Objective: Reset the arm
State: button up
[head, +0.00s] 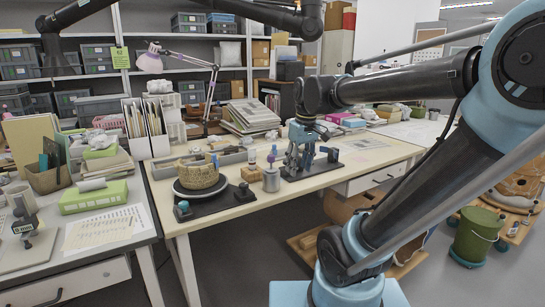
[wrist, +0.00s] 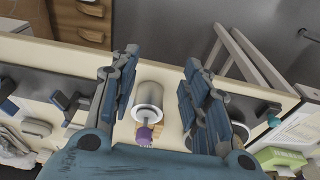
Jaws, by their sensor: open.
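My gripper (head: 298,163) hangs down from my arm above the right part of the middle table in the head view. In the wrist view its two blue fingers (wrist: 160,62) are spread apart, and nothing is clamped between them. A metal canister (wrist: 148,98) and a purple-capped bottle (wrist: 144,134) show in the gap between the fingers, below them. The canister also stands on the table in the head view (head: 271,180), left of the gripper. Whether the fingertips touch anything cannot be told.
A tan woven-looking pot (head: 198,174) sits on a dark round stand left of the canister. A dark-based fixture (head: 325,165) stands close by my gripper. A desk lamp (head: 213,90) and stacked papers (head: 250,117) are behind. The table's right part (head: 375,150) is fairly clear.

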jog(key=s+d+f+m, duration=0.6)
jog(key=s+d+f, duration=0.4)
jog(key=f, duration=0.5)
jog(key=shift+s+d+t+h, duration=0.15)
jog(key=shift+s+t+h, duration=0.2)
jog(key=shift+s, duration=0.7)
